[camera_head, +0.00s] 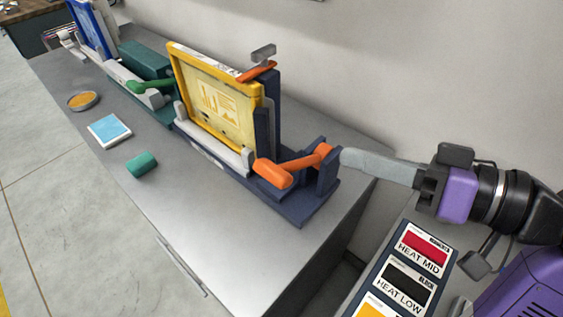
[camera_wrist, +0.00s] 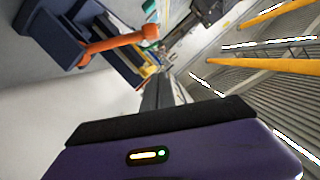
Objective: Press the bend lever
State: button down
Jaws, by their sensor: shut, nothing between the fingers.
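An orange lever (camera_head: 272,173) with a thick handle is mounted on a navy base (camera_head: 300,205), beside a yellow-framed screen (camera_head: 215,100). Its arm runs up to a navy bracket at the base's right end. No label naming it as the bend lever is readable. The lever also shows at upper left in the wrist view (camera_wrist: 120,42). My gripper (camera_head: 347,159) is shut and empty, its long grey fingers pointing left at the bracket's right side. In the wrist view the fingers (camera_wrist: 158,92) lie below and right of the lever. I cannot tell whether the tips touch the bracket.
A green unit with a green lever (camera_head: 145,86) and a blue-framed unit (camera_head: 92,25) stand farther left. A green cylinder (camera_head: 142,164), a blue-topped square (camera_head: 109,130) and a round dish (camera_head: 83,100) lie along the bench's front. A label panel (camera_head: 405,270) stands below my arm.

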jog(key=p, duration=0.2)
send_over(291, 174)
jog(key=w, duration=0.1)
notch_tip(291, 174, down, 2)
jog(key=shift+s+d+f, duration=0.1)
jog(key=shift+s+f, duration=0.1)
jog(key=shift+f, duration=0.35)
jog(key=shift+s+d+f, duration=0.1)
jog(key=shift+s+f, duration=0.05)
jog(key=shift+f, duration=0.4)
jog(key=shift+s+a+f, duration=0.2)
jog(key=shift+s+f, duration=0.05)
jog(key=shift+f, duration=0.45)
